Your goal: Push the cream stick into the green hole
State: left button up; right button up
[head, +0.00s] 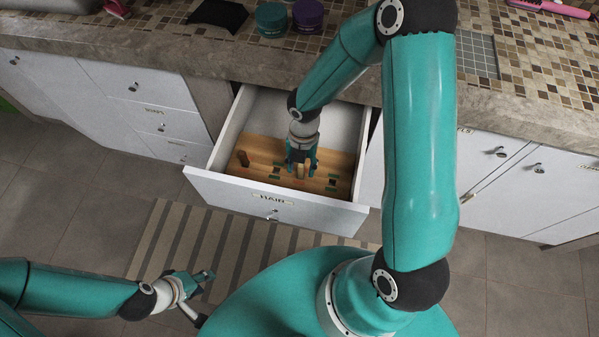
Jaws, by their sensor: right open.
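A wooden board (262,147) with dark holes and small green marks lies in the open drawer. A pale stick (303,169), likely the cream one, stands upright on the board at my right gripper (302,166). My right gripper points down into the drawer, open, with its fingers around or just beside this stick; I cannot tell if they touch. A dark hole with green beside it (332,184) is right of the stick. A brown stick (243,158) stands at the board's left. My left gripper (207,297) is open and empty, low over the floor.
The drawer (233,194) stands out from the white cabinets, its walls around the board. The tiled counter (345,12) above holds a teal jar (272,19), a purple jar (307,14) and a black item (218,14). A striped rug (165,240) lies on the floor.

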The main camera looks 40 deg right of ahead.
aim_at(300, 180)
notch_tip(300, 180, down, 3)
jog(key=shift+a+f, duration=0.1)
jog(key=shift+a, duration=0.05)
jog(key=shift+c, duration=0.3)
jog(key=c, duration=0.8)
